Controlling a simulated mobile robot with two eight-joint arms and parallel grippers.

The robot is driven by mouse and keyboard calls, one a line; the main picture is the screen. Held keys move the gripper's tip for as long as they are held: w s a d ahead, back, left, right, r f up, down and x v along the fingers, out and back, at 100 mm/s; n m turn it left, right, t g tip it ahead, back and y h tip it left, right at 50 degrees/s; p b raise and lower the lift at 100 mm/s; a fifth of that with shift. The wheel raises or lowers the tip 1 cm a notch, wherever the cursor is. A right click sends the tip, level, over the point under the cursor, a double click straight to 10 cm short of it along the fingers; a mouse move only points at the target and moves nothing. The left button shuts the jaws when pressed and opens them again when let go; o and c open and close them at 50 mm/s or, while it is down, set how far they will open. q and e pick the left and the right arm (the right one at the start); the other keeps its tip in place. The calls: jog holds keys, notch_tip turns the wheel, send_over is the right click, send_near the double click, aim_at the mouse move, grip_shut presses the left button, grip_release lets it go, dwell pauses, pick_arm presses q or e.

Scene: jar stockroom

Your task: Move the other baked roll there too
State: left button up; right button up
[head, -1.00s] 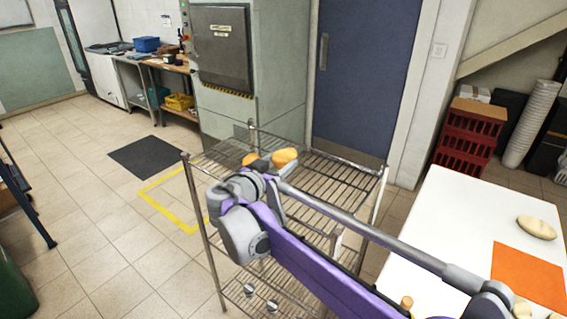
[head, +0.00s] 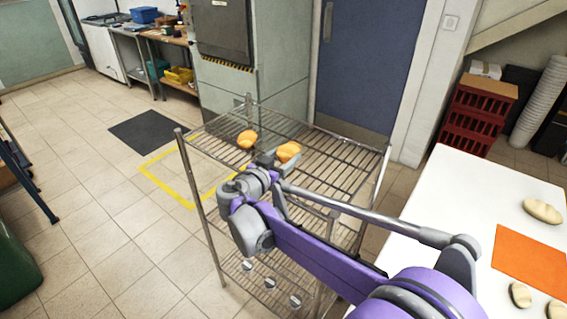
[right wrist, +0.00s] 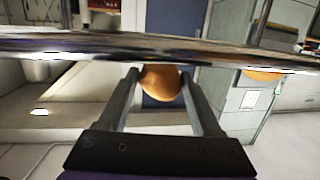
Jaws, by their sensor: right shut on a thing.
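My right gripper (head: 274,157) is over the top of the wire rack (head: 340,180), shut on a golden-brown baked roll (head: 288,152). In the right wrist view this roll (right wrist: 162,84) sits between the two fingers (right wrist: 160,95). I cannot tell whether it touches the rack's wires. A second baked roll (head: 247,139) lies on the top shelf, to the left of the held one and apart from it. It also shows in the right wrist view (right wrist: 262,76). My left gripper is not in view.
A white table (head: 440,205) at the right bears an orange mat (head: 530,255) and pale rolls (head: 542,211). A red crate stack (head: 478,115) stands behind it. The rack's rail (right wrist: 150,47) crosses the right wrist view. Much of the top shelf is bare.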

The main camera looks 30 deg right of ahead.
jog(key=shift+f, duration=1)
jog(key=shift+f, duration=0.25)
jog(key=o, duration=1.4)
jog(key=shift+r, duration=0.1)
jog(key=shift+r, duration=0.15)
jog(key=shift+s+a, duration=0.1)
jog(key=shift+a, duration=0.2)
jog(key=v, duration=1.1)
jog(key=shift+s+a, duration=0.15)
jog(key=shift+s, duration=0.05)
